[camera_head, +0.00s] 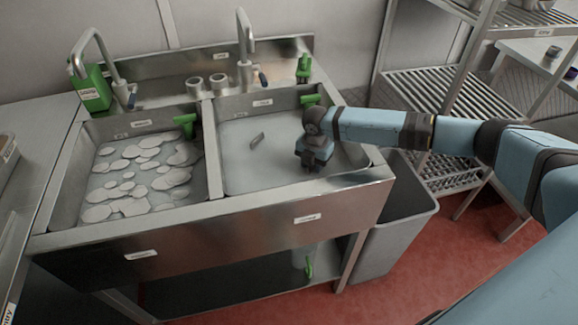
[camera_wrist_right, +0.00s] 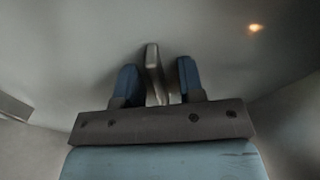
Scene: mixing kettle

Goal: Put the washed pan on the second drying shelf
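A short grey bar (camera_head: 257,139), like a pan handle, shows in the right sink basin (camera_head: 240,175); no pan body can be made out. My right gripper (camera_head: 314,160) is low in the same basin, to the right of that bar. In the wrist view its two blue fingers (camera_wrist_right: 158,82) are apart, with a grey handle-like bar (camera_wrist_right: 153,68) between them and gaps visible on both sides. I cannot tell whether both views show the same bar. A wire rack with an upper shelf (camera_head: 425,88) and a lower shelf (camera_head: 455,180) stands at the right. My left gripper is out of view.
The left basin (camera_head: 75,190) holds foamy water. Two taps (camera_head: 245,45) rise at the back, with a green bottle (camera_head: 92,88) at the left. A grey bin (camera_head: 385,235) stands between sink and rack. The rack's upper shelf looks empty where visible.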

